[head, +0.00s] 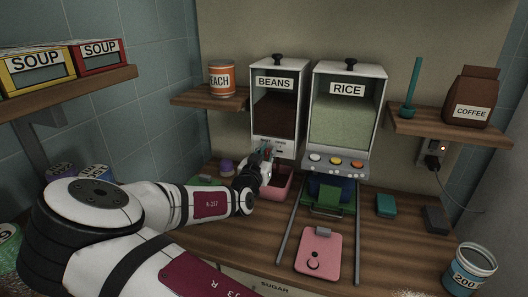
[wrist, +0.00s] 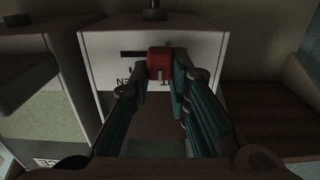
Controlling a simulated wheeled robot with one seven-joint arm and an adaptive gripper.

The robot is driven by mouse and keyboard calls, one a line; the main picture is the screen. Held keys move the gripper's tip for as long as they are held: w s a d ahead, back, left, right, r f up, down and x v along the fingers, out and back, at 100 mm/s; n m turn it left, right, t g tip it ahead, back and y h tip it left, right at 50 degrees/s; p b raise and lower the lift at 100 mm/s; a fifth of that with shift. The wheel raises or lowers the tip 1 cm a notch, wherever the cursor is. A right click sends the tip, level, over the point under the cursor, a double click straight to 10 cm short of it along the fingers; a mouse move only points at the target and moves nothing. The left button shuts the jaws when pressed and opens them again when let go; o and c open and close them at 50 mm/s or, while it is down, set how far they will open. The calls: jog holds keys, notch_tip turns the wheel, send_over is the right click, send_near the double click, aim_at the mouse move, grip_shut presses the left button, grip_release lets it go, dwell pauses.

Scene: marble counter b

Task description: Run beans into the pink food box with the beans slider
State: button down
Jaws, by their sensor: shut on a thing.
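The beans dispenser (head: 275,107) hangs on the back wall, with dark beans behind its window. Its red slider knob (wrist: 158,60) shows in the wrist view at the end of a dark slot in a white plate. My gripper (head: 264,162) is at the dispenser's lower front, its fingers shut on the knob. It hides the knob in the head view. The pink food box (head: 282,190) stands on the counter below the dispenser, partly hidden by my gripper. Its inside cannot be made out.
The rice dispenser (head: 346,112) is just right, with coloured buttons below. Under it are a blue container (head: 333,188), a green piece and metal rails. A teal block (head: 386,205), a dark block (head: 436,219) and a blue can (head: 468,271) stand right. Shelves flank the dispensers.

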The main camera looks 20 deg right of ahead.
jog(key=c, duration=1.5)
grip_release()
jog(key=v, duration=1.2)
